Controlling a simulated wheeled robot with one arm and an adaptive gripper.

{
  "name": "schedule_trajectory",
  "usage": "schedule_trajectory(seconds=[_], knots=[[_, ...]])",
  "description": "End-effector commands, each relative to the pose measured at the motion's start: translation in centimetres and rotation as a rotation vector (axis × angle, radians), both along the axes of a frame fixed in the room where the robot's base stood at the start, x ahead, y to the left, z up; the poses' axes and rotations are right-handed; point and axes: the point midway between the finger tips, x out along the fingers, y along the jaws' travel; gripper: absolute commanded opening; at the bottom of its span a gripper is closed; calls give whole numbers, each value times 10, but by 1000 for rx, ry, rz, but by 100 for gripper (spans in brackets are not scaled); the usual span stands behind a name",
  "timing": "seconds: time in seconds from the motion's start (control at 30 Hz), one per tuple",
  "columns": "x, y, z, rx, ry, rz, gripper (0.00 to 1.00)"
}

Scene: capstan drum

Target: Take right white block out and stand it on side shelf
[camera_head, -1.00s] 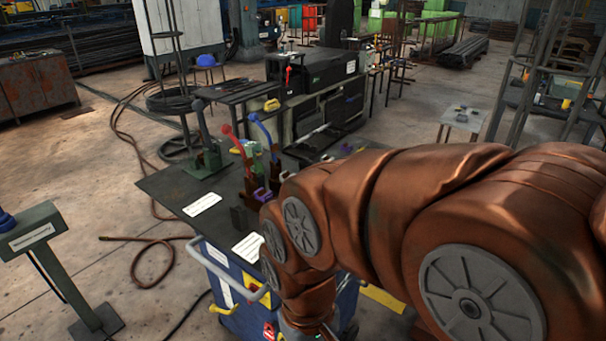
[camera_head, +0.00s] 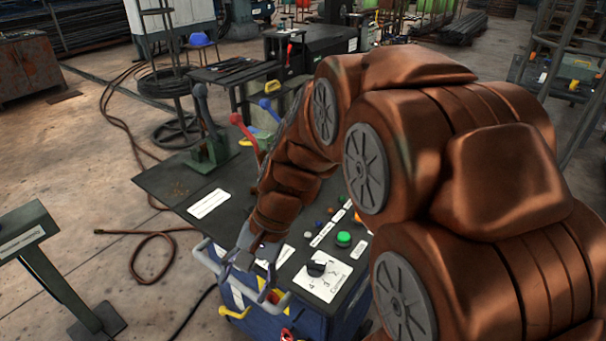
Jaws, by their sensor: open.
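I cannot make out a white block in this view; my copper-coloured arm covers much of the cart's right side. My gripper (camera_head: 250,270) hangs at the near edge of the dark cart top (camera_head: 165,188), over the front handle (camera_head: 207,262). Its fingers are apart and I see nothing between them. No side shelf can be clearly told on the cart.
Red (camera_head: 243,130) and blue (camera_head: 268,108) levers and a green lever stand (camera_head: 210,148) rise at the back. A green button (camera_head: 343,239) and black dial (camera_head: 316,268) sit right of my gripper. A pedestal panel (camera_head: 22,232) stands left; a hose (camera_head: 150,237) lies on the floor.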

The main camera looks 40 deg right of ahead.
Motion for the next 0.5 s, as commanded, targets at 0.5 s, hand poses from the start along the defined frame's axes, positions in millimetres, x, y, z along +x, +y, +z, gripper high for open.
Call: schedule_trajectory(seconds=[0.5], knots=[[172,-125,-7,450,65,-908,67]])
